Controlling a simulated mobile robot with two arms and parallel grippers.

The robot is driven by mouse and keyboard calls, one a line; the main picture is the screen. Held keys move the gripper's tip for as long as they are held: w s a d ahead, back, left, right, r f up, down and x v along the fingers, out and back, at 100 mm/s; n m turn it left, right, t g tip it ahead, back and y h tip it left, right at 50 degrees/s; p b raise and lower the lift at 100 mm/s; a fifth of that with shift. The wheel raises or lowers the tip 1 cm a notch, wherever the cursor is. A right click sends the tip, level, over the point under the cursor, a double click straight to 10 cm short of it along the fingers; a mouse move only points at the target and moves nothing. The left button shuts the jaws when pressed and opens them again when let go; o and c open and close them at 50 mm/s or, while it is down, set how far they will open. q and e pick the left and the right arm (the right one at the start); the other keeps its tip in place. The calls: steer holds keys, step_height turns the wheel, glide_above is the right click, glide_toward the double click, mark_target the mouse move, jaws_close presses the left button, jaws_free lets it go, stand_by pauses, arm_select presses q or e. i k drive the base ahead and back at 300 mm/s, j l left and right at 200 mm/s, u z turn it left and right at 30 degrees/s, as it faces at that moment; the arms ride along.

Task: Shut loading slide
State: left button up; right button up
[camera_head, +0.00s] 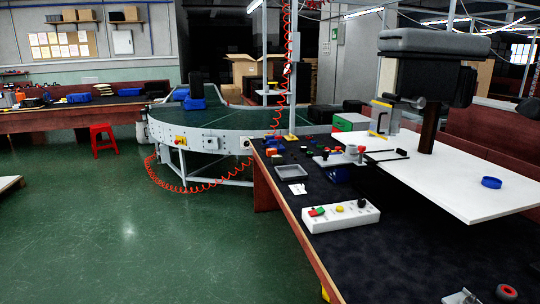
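I cannot tell for sure which part is the loading slide. A flat white panel (462,185) lies over the right part of the black-topped workbench (390,255). A dark machine head (430,70) stands above it on a dark column (429,130). A small metal and yellow part (383,118) sits at the left of this head. A metal fixture with a dark rod (385,156) lies along the panel's left edge. Neither of my grippers can be made out in this view.
A control box with coloured buttons (340,214) and a grey tray (291,172) lie on the bench. The curved conveyor (215,122) stands behind left, with a red stool (103,140).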

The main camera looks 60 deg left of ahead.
mark_target(326, 160)
steer(key=u, duration=1.6)
steer(key=z, duration=0.35)
steer(key=i+j+z, duration=0.2)
steer(key=z, duration=0.2)
steer(key=i+j+z, duration=0.15)
steer(key=j+z, duration=0.25)
steer(key=i+j+z, duration=0.15)
steer(key=z, duration=0.2)
